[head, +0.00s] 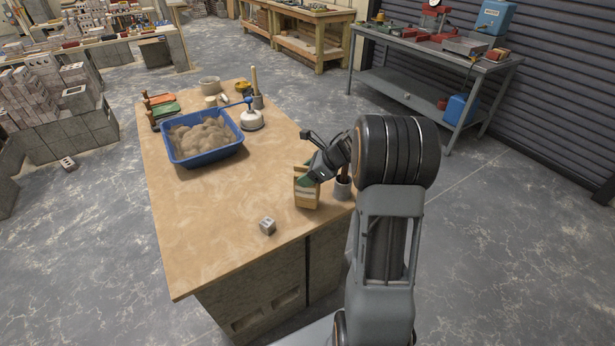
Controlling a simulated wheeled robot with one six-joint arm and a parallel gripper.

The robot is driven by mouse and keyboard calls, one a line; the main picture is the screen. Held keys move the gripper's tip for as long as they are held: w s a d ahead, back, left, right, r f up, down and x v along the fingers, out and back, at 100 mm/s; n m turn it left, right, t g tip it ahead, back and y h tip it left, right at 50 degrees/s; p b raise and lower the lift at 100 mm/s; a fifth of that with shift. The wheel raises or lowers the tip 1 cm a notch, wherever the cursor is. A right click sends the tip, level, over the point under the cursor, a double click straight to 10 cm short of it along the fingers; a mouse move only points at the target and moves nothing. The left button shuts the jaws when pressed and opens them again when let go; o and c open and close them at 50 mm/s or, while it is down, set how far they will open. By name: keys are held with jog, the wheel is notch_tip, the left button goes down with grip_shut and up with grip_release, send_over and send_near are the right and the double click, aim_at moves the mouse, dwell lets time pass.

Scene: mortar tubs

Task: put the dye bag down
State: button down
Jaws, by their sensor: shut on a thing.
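The dye bag (307,196) is a small tan and yellow bag with a pale band. It is upright at the right side of the wooden worktable (200,240). My gripper (307,178) comes in from the upper right and is shut on the top of the bag. I cannot tell whether the bag's base touches the tabletop or hangs just above it. The fingertips are partly hidden.
A grey cup (343,188) with a brown handle stands close right of the bag. A small grey block (267,226) lies front left. The front left tabletop is clear.

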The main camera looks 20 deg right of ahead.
jog(key=shift+f, duration=0.6)
jog(key=shift+f, duration=0.15)
jog(key=shift+c, duration=1.5)
grip_release()
